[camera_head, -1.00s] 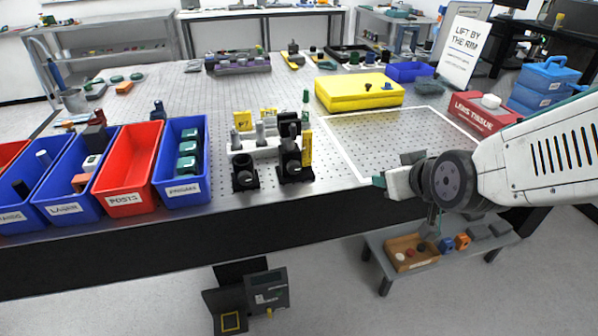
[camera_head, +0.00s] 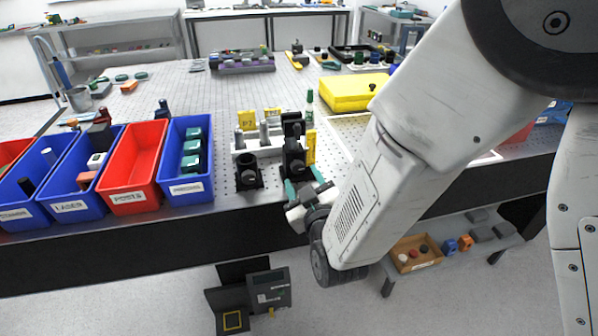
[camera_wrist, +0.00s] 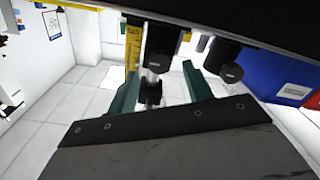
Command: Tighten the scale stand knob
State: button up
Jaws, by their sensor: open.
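The scale stand (camera_head: 294,158) is a black upright post holder near the table's front edge, with a yellow scale (camera_head: 310,147) beside it. It also shows in the wrist view (camera_wrist: 160,42). A dark round knob face (camera_wrist: 158,64) shows low on it. A small black part (camera_wrist: 152,92) appears between my fingers; I cannot tell whether it is a separate knob. My gripper (camera_head: 304,184) is open just in front of the stand, its teal fingers spread in the wrist view (camera_wrist: 158,90). Contact with the knob cannot be made out.
A second black holder (camera_head: 248,172) stands close to the left. A blue bin (camera_head: 187,188) and a red bin (camera_head: 133,196) lie further left. A yellow case (camera_head: 352,92) sits behind. The table's black front edge (camera_head: 150,245) runs below my gripper. My arm hides much of the right side.

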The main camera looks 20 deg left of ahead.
aim_at(298, 170)
jog(key=shift+x, duration=1.8)
jog(key=shift+c, duration=0.3)
jog(key=c, duration=0.9)
